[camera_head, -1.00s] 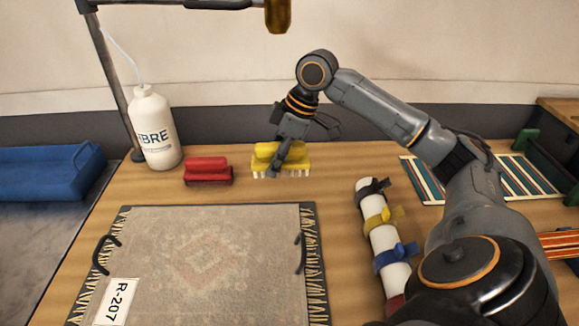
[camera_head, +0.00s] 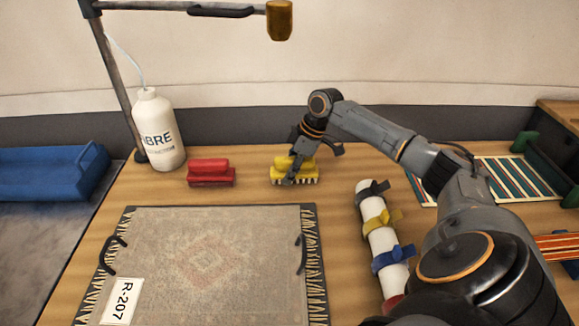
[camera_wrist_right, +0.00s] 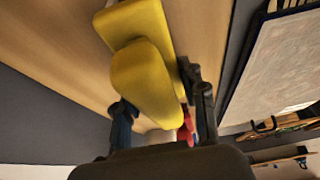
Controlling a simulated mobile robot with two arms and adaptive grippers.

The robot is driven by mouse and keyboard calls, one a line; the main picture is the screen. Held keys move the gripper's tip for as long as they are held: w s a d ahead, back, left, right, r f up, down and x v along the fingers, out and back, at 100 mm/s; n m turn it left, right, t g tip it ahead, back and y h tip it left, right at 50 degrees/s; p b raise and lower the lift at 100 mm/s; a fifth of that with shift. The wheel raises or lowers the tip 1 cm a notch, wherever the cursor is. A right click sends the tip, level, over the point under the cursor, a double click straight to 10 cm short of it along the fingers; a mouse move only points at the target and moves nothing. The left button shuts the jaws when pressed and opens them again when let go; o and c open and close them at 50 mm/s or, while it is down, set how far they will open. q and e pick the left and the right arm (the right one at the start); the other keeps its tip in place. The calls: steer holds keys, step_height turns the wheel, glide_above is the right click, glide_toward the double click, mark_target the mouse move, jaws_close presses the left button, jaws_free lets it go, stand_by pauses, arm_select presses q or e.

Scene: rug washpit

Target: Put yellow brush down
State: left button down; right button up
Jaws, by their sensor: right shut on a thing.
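The yellow brush (camera_head: 307,172) is a yellow block with a raised grip and pale bristles below. It sits at the back of the wooden table, right of the red brush, with its bristles at or very near the tabletop; I cannot tell if they touch. My right gripper (camera_head: 291,177) is shut on its grip. In the right wrist view the yellow brush (camera_wrist_right: 145,80) lies between the two fingers of my right gripper (camera_wrist_right: 160,110). My left gripper is not in view.
A red brush (camera_head: 211,173) and a white bottle (camera_head: 160,135) stand to the left. A rug (camera_head: 205,260) tagged R-207 lies in front. A white roll (camera_head: 382,235) with coloured straps lies to the right. Bare table (camera_head: 255,190) separates the two brushes.

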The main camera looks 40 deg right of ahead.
steer(key=o, duration=1.1)
steer(key=shift+f, duration=0.15)
steer(key=shift+f+b, duration=0.2)
steer(key=shift+b, duration=0.35)
steer(key=shift+f+b, duration=0.2)
steer(key=shift+b, duration=0.35)
steer(key=v, duration=1.3)
steer(key=shift+w+a+r, duration=0.1)
steer(key=shift+w+r, duration=0.1)
steer(key=shift+w, duration=0.2)
steer(key=shift+s+r, duration=0.15)
steer(key=shift+r, duration=0.35)
